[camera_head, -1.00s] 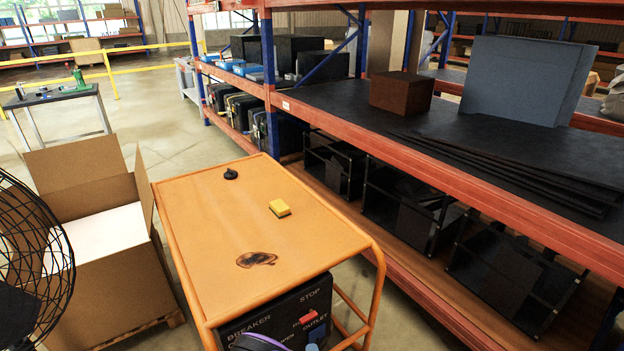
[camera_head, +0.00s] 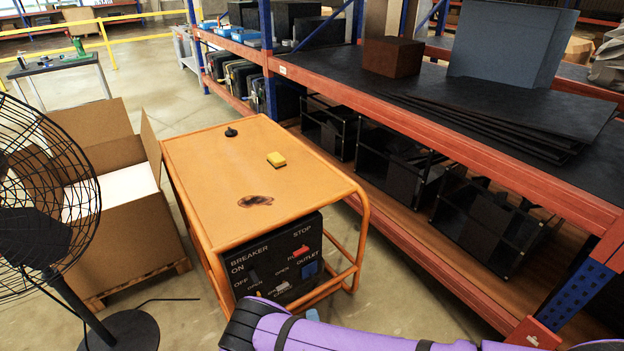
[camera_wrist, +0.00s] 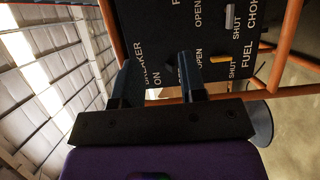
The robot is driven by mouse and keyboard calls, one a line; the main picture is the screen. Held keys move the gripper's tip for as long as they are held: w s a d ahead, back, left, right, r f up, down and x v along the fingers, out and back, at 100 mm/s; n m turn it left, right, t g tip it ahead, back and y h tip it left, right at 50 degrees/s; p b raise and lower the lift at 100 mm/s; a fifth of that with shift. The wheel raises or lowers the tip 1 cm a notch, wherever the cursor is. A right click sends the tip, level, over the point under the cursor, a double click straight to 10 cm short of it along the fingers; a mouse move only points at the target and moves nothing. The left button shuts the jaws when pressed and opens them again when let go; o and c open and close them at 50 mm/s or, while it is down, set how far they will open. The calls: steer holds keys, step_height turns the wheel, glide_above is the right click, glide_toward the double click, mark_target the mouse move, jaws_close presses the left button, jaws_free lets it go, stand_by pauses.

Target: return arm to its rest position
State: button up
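My gripper (camera_wrist: 160,75) shows in the wrist view with its two dark fingers apart and nothing between them. Beyond the fingers is the black control panel (camera_wrist: 205,30), seen turned on its side, with BREAKER, FUEL and CHOKE lettering. A yellow lever (camera_wrist: 221,59) sits on it; whether the fingertips touch the panel cannot be told. In the head view the panel (camera_head: 275,268) is on the front of an orange-framed generator (camera_head: 215,165), with a red switch and a blue outlet. My purple arm crosses the bottom; my gripper is not clear there.
A black fan (camera_head: 40,200) and an open cardboard box (camera_head: 125,235) on a pallet stand left of the generator. An orange-beamed shelf (camera_head: 480,155) runs along the right. Some bare floor shows in front of the generator.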

steer(key=w+a+r+m+g+h, duration=0.25)
steer(key=w+r+m, duration=0.25)
steer(key=w+r, duration=0.45)
steer(key=w+a+r+m+g+h, duration=0.15)
steer(key=w+a+r+m, duration=0.35)
steer(key=r, duration=0.7)
steer(key=w+d+r+m+g+y, duration=0.1)
steer(key=d+r, duration=0.3)
steer(key=r, duration=0.5)
steer(key=w+d+r+m+g+y, duration=0.1)
steer(key=d+r+m+g, duration=0.15)
steer(key=r, duration=0.65)
steer(key=w+d+r+m+g+y, duration=0.1)
steer(key=d+r, duration=0.4)
steer(key=r, duration=0.4)
steer(key=s+d+r+m+g, duration=0.1)
steer(key=s+d+r, duration=0.6)
steer(key=r, duration=0.3)
steer(key=s+d+r+m+g, duration=0.1)
steer(key=s+d+r+m, duration=0.1)
steer(key=s+d+r, duration=0.7)
steer(key=s+d+r+m+g+h, duration=0.1)
steer(key=s+d, duration=0.4)
steer(key=s, duration=0.6)
steer(key=s+d+r+m+g+h, duration=0.1)
steer(key=s+d+r, duration=0.3)
steer(key=s, duration=0.7)
steer(key=shift+s+d+r+m, duration=0.15)
steer(key=shift+s+d+m, duration=0.25)
steer(key=shift+d, duration=0.2)
